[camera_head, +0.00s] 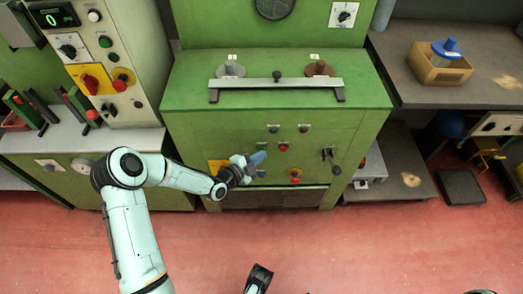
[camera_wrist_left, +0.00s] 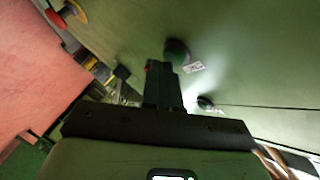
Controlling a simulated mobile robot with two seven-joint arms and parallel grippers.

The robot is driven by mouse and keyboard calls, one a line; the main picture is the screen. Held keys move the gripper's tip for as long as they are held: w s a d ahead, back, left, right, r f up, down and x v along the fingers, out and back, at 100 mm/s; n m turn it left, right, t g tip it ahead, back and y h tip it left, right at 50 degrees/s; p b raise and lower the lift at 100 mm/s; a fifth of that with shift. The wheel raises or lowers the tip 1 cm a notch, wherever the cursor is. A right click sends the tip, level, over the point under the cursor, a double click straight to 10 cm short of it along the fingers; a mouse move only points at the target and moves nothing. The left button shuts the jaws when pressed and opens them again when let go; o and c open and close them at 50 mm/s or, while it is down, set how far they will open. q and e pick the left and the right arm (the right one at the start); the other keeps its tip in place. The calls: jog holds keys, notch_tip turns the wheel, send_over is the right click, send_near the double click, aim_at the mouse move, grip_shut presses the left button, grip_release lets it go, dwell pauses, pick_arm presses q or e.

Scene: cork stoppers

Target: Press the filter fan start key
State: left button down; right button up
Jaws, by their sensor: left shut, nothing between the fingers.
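My left gripper (camera_head: 257,158) is at the front face of the green machine (camera_head: 200,130), among its controls. In the left wrist view its fingers (camera_wrist_left: 163,80) are together and empty. A round dark green button (camera_wrist_left: 178,50) stands just beyond the fingertips, with a small white label (camera_wrist_left: 193,67) beside it. The label is too small to read, so I cannot tell whether this is the filter fan start key. I cannot tell whether the fingertips touch the button. A dark part that looks like my right gripper (camera_head: 259,277) shows at the bottom edge; its fingers are unclear.
The machine face also carries a red button (camera_head: 283,147), an orange-red knob (camera_head: 295,175) and a lever (camera_head: 330,158). A control panel (camera_head: 95,50) stands at the left. A cardboard box (camera_head: 440,68) sits on the right bench. The red floor (camera_head: 370,240) in front is clear.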

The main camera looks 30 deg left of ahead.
pick_arm(q)
jog(key=shift+w+a, duration=0.1)
dwell(0.4)
jog(key=shift+s+d, duration=0.5)
jog(key=shift+s, duration=0.2)
jog(key=s+d, duration=0.1)
jog(key=s, duration=0.2)
jog(key=s+d, duration=0.1)
jog(key=shift+s+d+p, duration=0.15)
jog(key=shift+d+p, duration=0.15)
jog(key=shift+p, duration=0.05)
dwell(0.6)
